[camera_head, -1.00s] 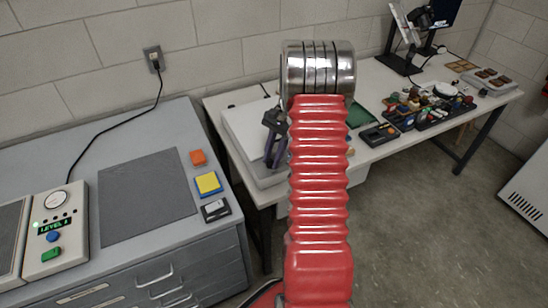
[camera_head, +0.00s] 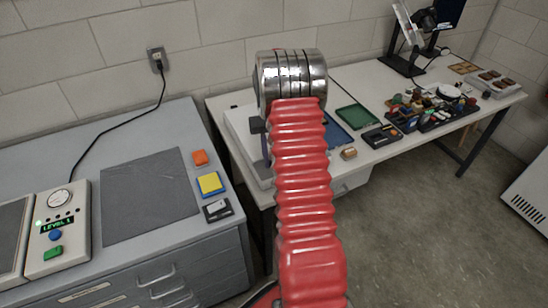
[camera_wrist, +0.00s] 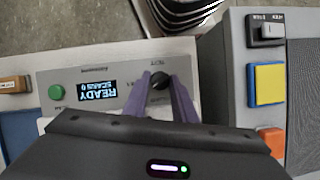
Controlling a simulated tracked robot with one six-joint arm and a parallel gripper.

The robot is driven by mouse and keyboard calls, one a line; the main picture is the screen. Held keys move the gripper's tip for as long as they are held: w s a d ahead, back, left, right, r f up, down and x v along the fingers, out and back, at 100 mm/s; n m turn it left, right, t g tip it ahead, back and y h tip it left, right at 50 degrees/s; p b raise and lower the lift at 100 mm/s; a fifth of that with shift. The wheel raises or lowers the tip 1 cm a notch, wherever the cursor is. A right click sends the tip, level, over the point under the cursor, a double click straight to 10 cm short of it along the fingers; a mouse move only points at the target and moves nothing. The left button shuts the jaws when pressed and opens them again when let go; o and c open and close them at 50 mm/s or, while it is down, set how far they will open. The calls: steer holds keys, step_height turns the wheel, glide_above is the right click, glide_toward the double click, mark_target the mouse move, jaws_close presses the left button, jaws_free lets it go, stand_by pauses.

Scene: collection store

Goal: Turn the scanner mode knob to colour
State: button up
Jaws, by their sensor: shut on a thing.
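The scanner's pale front panel (camera_wrist: 110,75) is in the wrist view, upside down, with a lit display (camera_wrist: 97,92) reading READY and SCANS 0. The dark round mode knob (camera_wrist: 158,79) is on this panel, right of the display. My gripper (camera_wrist: 163,88) has its two purple fingers on either side of the knob, shut on it. Labels around the knob are too small to read, and its pointer is not clear. In the head view the white scanner (camera_head: 238,122) stands on the table's left end, partly behind my red arm, which hides the knob.
A grey cabinet (camera_head: 185,255) at left bears a panel showing LEVEL 1 (camera_head: 58,224), a dark mat (camera_head: 150,195) and orange, yellow and black items. The white table (camera_head: 350,85) holds a green tray (camera_head: 357,117) and several small objects. A green button (camera_wrist: 56,92) is left of the display.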

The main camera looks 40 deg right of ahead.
steer(key=n, duration=0.2)
steer(key=n+h, duration=0.1)
steer(key=n, duration=0.1)
steer(key=n+h, duration=0.1)
steer(key=n, duration=0.1)
steer(key=shift+a+g, duration=0.3)
steer(key=shift+a, duration=0.1)
steer(key=n+h, duration=0.1)
steer(key=n, duration=0.1)
steer(key=n+h, duration=0.1)
steer(key=n, duration=0.2)
steer(key=shift+s+a+f+n, duration=0.1)
steer(key=shift+s+n, duration=0.05)
steer(key=shift+n, duration=0.15)
steer(key=o, duration=0.7)
steer(key=shift+o, duration=0.2)
